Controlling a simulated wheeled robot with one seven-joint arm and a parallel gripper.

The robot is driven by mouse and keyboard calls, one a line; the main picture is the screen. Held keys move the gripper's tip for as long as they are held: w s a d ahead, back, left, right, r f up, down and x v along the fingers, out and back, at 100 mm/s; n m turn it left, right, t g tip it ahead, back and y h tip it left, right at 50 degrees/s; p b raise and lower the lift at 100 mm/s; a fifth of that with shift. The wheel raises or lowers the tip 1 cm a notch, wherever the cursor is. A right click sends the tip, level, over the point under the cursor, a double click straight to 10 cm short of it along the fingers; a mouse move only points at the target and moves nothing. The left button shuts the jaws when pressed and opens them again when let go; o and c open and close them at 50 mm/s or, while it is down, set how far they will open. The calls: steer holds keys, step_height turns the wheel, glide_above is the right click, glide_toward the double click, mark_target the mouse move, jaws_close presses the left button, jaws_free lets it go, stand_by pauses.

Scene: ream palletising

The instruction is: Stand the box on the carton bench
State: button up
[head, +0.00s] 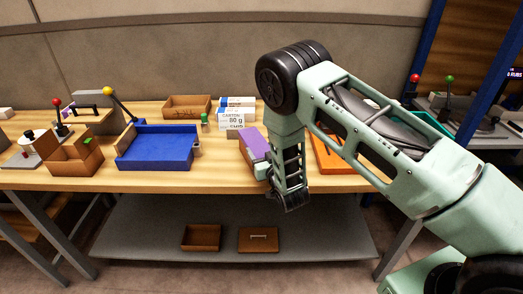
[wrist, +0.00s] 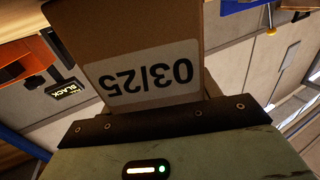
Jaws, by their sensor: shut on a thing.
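A brown cardboard box (wrist: 95,35) with a white label reading "03/25" fills the upper middle of the wrist view. The label appears upside down there. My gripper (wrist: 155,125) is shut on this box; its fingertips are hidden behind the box. In the head view a box with a purple face (head: 254,143) is beside my gripper (head: 266,172), over the front part of the wooden bench (head: 225,180); it appears to be the held box. My wrist hides part of it. I cannot tell whether it touches the bench top.
Close behind stand white paper reams (head: 236,117) and an open brown carton (head: 187,106). A blue tray (head: 157,148) and another open carton (head: 74,154) are to the left. An orange tray (head: 326,152) is right of my wrist.

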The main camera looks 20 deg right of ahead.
steer(key=shift+f, duration=0.1)
steer(key=o, duration=1.1)
steer(key=shift+o, duration=0.2)
steer(key=shift+s, duration=0.1)
steer(key=s+b, duration=0.3)
steer(key=s, duration=0.8)
steer(key=s+a+r+n+g+y, duration=0.25)
steer(key=s+a+r+g, duration=0.45)
steer(key=s+a+g, duration=0.4)
steer(key=s+d+r+n+g+h, duration=0.1)
steer(key=s+r+n+g, duration=0.1)
steer(key=s, duration=0.8)
steer(key=s+d+r+n+g+h, duration=0.2)
steer(key=s+r+g, duration=0.3)
steer(key=s, duration=0.5)
steer(key=shift+r, duration=0.55)
